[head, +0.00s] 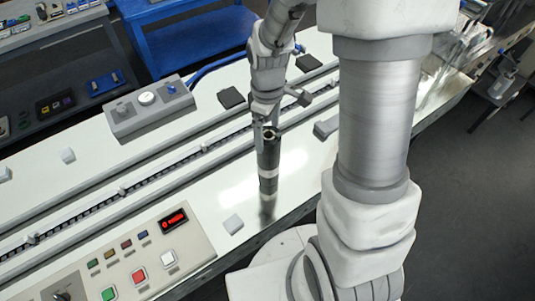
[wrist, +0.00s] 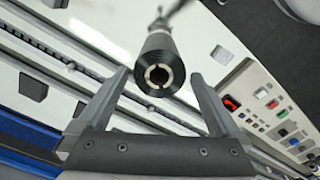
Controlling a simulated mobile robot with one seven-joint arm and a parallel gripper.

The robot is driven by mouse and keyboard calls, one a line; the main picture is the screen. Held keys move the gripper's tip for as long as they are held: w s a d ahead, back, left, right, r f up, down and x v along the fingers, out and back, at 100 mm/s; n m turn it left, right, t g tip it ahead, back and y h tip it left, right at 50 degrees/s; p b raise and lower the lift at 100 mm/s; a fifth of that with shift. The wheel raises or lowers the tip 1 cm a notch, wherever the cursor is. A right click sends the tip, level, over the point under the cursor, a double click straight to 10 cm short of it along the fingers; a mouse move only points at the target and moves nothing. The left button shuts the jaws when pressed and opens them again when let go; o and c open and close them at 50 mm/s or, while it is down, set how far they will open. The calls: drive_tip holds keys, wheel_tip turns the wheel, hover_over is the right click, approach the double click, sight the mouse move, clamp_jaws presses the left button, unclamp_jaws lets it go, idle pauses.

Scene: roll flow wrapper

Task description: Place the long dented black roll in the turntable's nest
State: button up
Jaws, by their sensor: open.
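The long black roll (head: 268,160) stands upright on the pale worktop, with a grey band around it. Its dent cannot be made out. My gripper (head: 268,127) is above it, pointing down at its top end. In the wrist view the roll's hollow-cored end (wrist: 158,76) faces the camera, between the two spread fingers of my gripper (wrist: 160,76). The gripper is open, with a gap on each side of the roll. I cannot pick out the turntable or its nest in either view.
A control panel (head: 145,262) with coloured buttons and a red display lies left of the roll. A narrow conveyor track (head: 170,165) runs behind it. A grey box with knobs (head: 150,105) is farther back. Small pale blocks (head: 233,223) lie about. The worktop's front edge is close.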

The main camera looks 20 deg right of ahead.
sight(268, 159)
drive_tip(key=shift+d+f, duration=0.15)
drive_tip(key=shift+f, duration=2.45)
drive_tip(key=shift+c, duration=0.2)
drive_tip(key=shift+p, duration=0.3)
clamp_jaws()
